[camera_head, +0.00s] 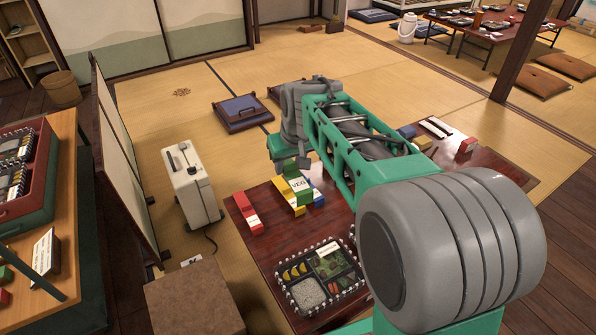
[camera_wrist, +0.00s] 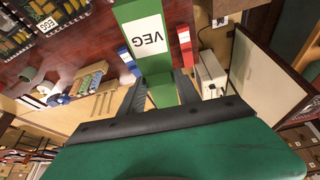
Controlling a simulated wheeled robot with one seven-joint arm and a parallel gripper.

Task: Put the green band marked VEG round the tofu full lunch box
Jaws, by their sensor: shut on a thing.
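The green band marked VEG (camera_head: 301,187) is in my gripper (camera_head: 291,164), above the left part of the dark red table (camera_head: 270,248). In the wrist view the green band (camera_wrist: 145,42) lies between the two dark fingers (camera_wrist: 161,92), its white label facing the camera. An open lunch box (camera_head: 318,278) stands at the table's near left, apart from the band. It holds white rice, orange and yellow pieces, and greens, with a pale piece on top; I cannot tell whether this is tofu. My arm hides much of the table.
A red band (camera_head: 248,213) stands left of my gripper, with yellow (camera_head: 281,196) and blue (camera_head: 318,199) bands close by. More bands, one red (camera_head: 467,145), stand at the far right end. A white appliance (camera_head: 190,187) and a brown box (camera_head: 193,300) stand left of the table.

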